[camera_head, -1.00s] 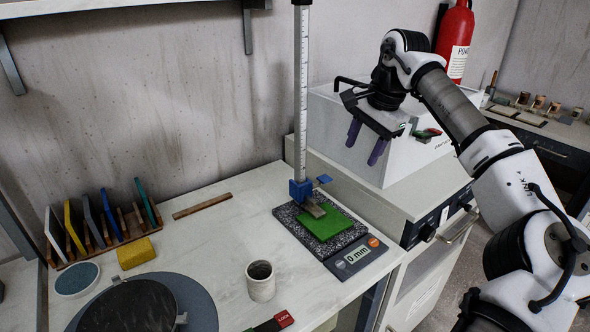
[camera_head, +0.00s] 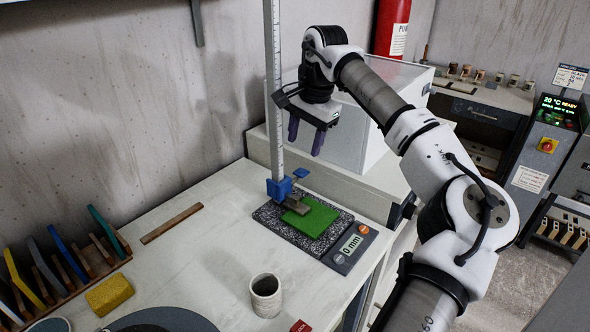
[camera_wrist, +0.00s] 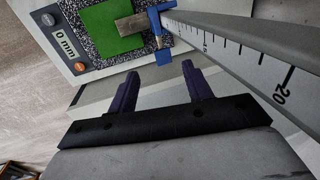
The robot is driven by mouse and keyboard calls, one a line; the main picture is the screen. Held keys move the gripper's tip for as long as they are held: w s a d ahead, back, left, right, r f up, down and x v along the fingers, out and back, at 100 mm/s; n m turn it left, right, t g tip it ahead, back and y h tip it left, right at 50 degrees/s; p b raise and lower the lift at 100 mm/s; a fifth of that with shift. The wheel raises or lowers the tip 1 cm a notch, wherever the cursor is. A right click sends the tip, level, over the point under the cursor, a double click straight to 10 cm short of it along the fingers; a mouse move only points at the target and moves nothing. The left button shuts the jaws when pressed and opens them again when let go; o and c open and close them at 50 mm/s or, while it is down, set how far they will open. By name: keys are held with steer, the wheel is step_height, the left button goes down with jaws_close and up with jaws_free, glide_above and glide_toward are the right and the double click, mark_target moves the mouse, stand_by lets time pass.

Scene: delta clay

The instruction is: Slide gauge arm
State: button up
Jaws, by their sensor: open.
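The height gauge stands at the bench's right end. Its tall white scale column (camera_head: 273,90) rises from a speckled granite base (camera_head: 268,214). The blue slider (camera_head: 279,189) sits low on the column, and its metal gauge arm (camera_head: 297,206) reaches over a green slab (camera_head: 311,218); I cannot tell if they touch. The display (camera_head: 351,244) reads 0 mm. My gripper (camera_head: 305,142) is open and empty, with purple fingers, above and to the right of the slider. In the wrist view, the gauge arm (camera_wrist: 131,27) and blue slider (camera_wrist: 155,25) lie beyond the fingertips (camera_wrist: 160,72).
A white box (camera_head: 350,120) stands behind my gripper. On the bench are a clay-coloured cup (camera_head: 266,296), a yellow sponge (camera_head: 109,294), a wooden strip (camera_head: 172,223) and a rack of coloured tools (camera_head: 60,262). The bench middle is clear.

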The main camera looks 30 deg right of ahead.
mark_target(297, 179)
steer(key=f, duration=0.3)
steer(key=w+f+p, duration=0.1)
steer(key=f, duration=0.2)
steer(key=w+a+f, duration=0.1)
steer(key=f, duration=0.3)
steer(key=shift+r, duration=0.1)
jaws_close()
